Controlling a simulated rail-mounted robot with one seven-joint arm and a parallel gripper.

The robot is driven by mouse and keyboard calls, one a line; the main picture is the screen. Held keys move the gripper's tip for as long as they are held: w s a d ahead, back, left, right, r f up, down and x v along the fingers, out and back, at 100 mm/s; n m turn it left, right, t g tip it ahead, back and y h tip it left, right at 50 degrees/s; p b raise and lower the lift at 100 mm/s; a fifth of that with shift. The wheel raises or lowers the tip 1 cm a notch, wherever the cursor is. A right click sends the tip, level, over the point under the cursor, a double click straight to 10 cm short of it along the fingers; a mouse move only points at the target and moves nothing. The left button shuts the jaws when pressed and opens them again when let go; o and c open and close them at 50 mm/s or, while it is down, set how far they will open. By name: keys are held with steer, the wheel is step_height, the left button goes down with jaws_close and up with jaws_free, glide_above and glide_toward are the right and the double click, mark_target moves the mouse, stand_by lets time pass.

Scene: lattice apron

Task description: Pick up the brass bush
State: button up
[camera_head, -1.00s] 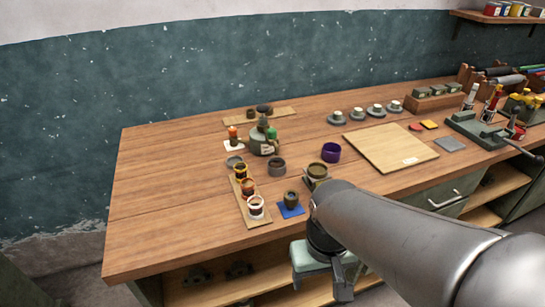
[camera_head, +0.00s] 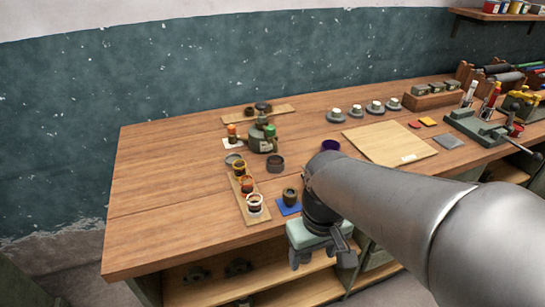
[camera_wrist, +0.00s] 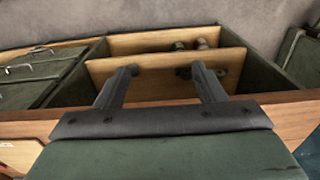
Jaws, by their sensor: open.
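I cannot tell for sure which part is the brass bush. A small olive-brown bush (camera_head: 290,196) stands upright on a blue square (camera_head: 287,209) near the bench's front edge. A similar yellowish-brown one, seen earlier just right of it, is now hidden behind my arm. My gripper (camera_head: 322,262) is open and empty in front of the bench's front edge, pointing down, apart from the bushes. In the wrist view, the two fingers (camera_wrist: 164,72) are spread over the open shelves below the bench top, with no bush in sight.
A wooden strip (camera_head: 239,203) holds cups with yellow, orange and white rims, left of the blue square. The bench's left part (camera_head: 165,190) is clear.

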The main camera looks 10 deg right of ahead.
steer(key=w+r+n, duration=0.4)
steer(key=w, duration=0.3)
steer(key=w+r+n, duration=0.3)
steer(key=w+n, duration=0.1)
steer(key=w, duration=0.3)
steer(key=n+y+b, duration=0.1)
steer(key=n+b, duration=0.1)
steer(key=n, duration=0.6)
glide_toward(290, 193)
steer(key=f, duration=0.3)
steer(key=shift+w+a+f+p, duration=0.1)
steer(key=shift+w+f+p, duration=0.15)
steer(key=shift+p, duration=0.1)
steer(key=shift+a+f+p, duration=0.15)
steer(key=shift+f+p, duration=0.05)
steer(key=shift+f, duration=1.2)
steer(key=shift+a+f+p, duration=0.1)
steer(key=shift+f+p, duration=0.1)
steer(key=shift+f, duration=1.15)
steer(key=c, duration=1.3)
steer(key=shift+o, duration=0.2)
steer(key=shift+r, duration=0.1)
